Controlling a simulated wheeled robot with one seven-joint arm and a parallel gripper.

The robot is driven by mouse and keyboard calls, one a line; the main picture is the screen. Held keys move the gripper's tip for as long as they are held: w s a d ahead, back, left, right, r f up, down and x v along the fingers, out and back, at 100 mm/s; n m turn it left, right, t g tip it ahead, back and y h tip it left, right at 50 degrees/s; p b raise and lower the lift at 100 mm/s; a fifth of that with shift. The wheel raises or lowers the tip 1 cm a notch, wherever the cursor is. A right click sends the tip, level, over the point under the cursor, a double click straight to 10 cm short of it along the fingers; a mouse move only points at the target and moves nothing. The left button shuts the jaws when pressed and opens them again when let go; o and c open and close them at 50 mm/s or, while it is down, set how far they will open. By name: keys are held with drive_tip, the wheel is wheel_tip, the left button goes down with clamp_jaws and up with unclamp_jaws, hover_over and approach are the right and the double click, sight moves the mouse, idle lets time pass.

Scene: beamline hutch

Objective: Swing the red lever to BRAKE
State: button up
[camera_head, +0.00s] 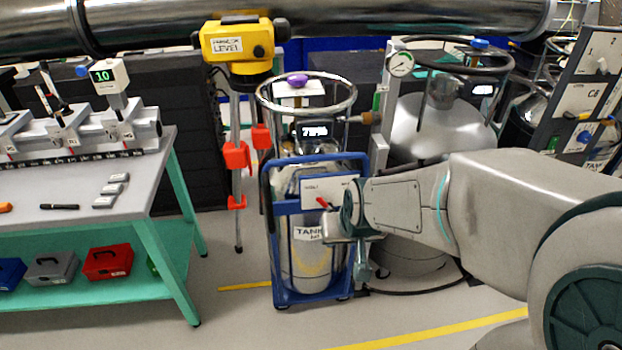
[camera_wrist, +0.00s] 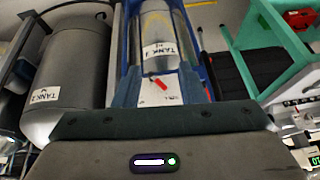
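The red lever (camera_head: 322,203) is small and sits on a white panel (camera_head: 318,190) on the front of a blue cart. Its tip points up and left in the head view. The panel bears small words at its left and right that I cannot read. In the wrist view the red lever (camera_wrist: 160,84) lies between my two fingers, apart from both. My gripper (camera_wrist: 158,78) is open and empty in front of the panel.
The blue cart (camera_head: 279,262) holds a silver tank labelled TANK (camera_head: 307,233). A yellow level on a tripod (camera_head: 237,47) stands behind left. A grey-topped bench (camera_head: 140,190) is at left. A larger tank (camera_head: 425,130) stands behind my arm. Floor between bench and cart is clear.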

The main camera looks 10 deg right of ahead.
drive_tip(key=w+d+f+t+h, duration=0.1)
drive_tip(key=w+f+t, duration=0.2)
drive_tip(key=w+f, duration=0.65)
drive_tip(key=n+t+b, duration=0.6)
drive_tip(key=n+t, duration=0.2)
drive_tip(key=t, duration=0.2)
approach(322, 204)
drive_tip(key=w, duration=0.4)
drive_tip(key=w+p, duration=0.1)
drive_tip(key=w, duration=0.3)
drive_tip(key=shift+w+d+r, duration=0.1)
drive_tip(key=shift+d+r, duration=0.1)
clamp_jaws()
